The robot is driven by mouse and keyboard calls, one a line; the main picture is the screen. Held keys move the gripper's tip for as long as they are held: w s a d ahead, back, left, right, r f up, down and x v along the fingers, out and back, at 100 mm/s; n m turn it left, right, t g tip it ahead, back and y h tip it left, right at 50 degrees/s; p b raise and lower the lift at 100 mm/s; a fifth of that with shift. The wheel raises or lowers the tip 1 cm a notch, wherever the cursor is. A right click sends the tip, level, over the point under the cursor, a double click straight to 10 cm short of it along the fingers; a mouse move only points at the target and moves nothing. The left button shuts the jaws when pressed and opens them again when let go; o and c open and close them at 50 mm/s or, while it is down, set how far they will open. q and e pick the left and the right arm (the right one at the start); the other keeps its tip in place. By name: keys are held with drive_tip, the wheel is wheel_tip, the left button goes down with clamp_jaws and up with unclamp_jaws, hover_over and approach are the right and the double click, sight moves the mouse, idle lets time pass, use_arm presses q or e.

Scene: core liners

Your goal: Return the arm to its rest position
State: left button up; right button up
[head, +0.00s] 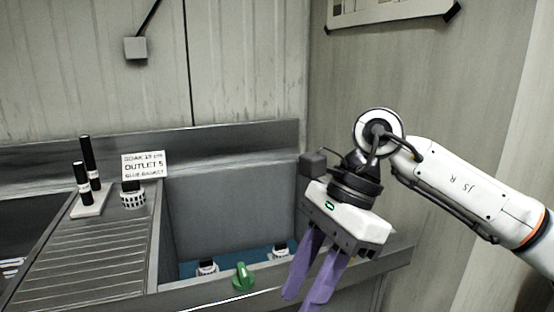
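My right arm (460,190) comes in from the right edge, bent at a joint near the right wall. My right gripper (313,288) has two purple fingers pointing down and slightly left, in front of the sink's right part. The fingers are apart, with a gap between them and nothing seen in it. Their tips are near the bottom of the picture, over the sink's front rim (215,296). My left arm and gripper are not in view.
The sink basin (225,215) holds blue liquid and two white baskets with black tops (207,267) (281,250). A green knob (243,276) is at the front rim. A slotted basket (133,196), a sign (143,165) and two black cylinders (88,165) on a white stand are left.

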drive_tip(key=s+a+r+m+g+y, duration=0.1)
drive_tip(key=s+a+r+m+y, duration=0.15)
drive_tip(key=a+m+y, duration=0.4)
drive_tip(key=s+a+r+m+g+y, duration=0.1)
drive_tip(key=s+a+r+m+y, duration=0.2)
drive_tip(key=a+y, duration=0.5)
drive_tip(key=w+d+f+m+t+h, duration=0.1)
drive_tip(key=w+d+f+m+t, duration=0.4)
drive_tip(key=m+t, duration=0.65)
drive_tip(key=w+d+f+m+t+h, duration=0.2)
drive_tip(key=w+d+f+m+t, duration=0.3)
drive_tip(key=m+t, duration=0.7)
drive_tip(key=d+f+m+g+h, duration=0.1)
drive_tip(key=d+f+m+h, duration=0.35)
drive_tip(key=f+m, duration=0.3)
drive_tip(key=d+f+m+g+h, duration=0.2)
drive_tip(key=d+f+m+h, duration=0.25)
drive_tip(key=f+m, duration=0.3)
drive_tip(key=s+d+f+m+g+h, duration=0.2)
drive_tip(key=s+d+f+m+g, duration=0.1)
drive_tip(key=s+f, duration=0.6)
drive_tip(key=s+d+f+m+g+h+p, duration=0.1)
drive_tip(key=s+d+f+m+g, duration=0.3)
drive_tip(key=s+f, duration=0.6)
drive_tip(key=shift+d+f+m+h, duration=0.3)
drive_tip(key=shift+f+m+h, duration=0.2)
drive_tip(key=shift+h, duration=0.35)
